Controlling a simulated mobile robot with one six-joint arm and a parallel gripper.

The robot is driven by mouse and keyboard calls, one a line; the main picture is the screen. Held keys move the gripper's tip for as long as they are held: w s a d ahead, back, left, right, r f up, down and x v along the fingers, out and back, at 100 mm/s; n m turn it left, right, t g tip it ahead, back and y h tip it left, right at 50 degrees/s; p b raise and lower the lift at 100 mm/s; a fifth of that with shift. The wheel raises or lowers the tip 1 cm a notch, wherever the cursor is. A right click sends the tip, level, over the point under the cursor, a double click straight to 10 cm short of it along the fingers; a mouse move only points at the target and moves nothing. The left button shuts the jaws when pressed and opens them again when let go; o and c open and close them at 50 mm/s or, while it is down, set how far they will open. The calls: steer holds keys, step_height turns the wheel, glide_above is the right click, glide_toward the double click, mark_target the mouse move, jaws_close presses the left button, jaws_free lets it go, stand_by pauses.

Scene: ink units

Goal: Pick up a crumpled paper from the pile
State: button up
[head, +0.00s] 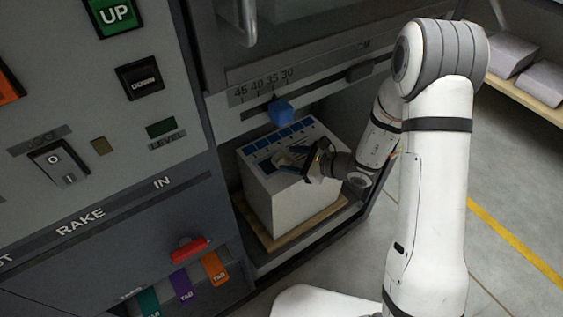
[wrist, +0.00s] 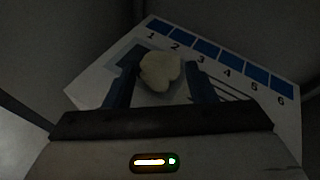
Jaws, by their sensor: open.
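In the wrist view a pale, lumpy crumpled paper (wrist: 160,71) lies on the white top of the stack, between the two blue fingers of my gripper (wrist: 159,80). The fingers are open, one on each side of it; I cannot tell whether either touches it. In the head view my gripper (head: 291,164) is low over the top of the white stack (head: 275,205), and the crumpled paper (head: 284,158) shows partly behind the fingers.
The stack stands on a wooden board (head: 262,238) inside a machine bay with side walls close by. A blue pointer (head: 281,111) hangs just above the stack under a numbered scale. A red lever (head: 189,249) and coloured tabs sit at the lower left.

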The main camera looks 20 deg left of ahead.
mark_target(284, 158)
steer(key=x, duration=0.3)
steer(key=shift+w+a+f+b, duration=0.1)
steer(key=shift+a+f+b, duration=0.1)
steer(key=shift+a+b, duration=0.1)
steer(key=c, duration=0.6)
steer(key=shift+r, duration=0.1)
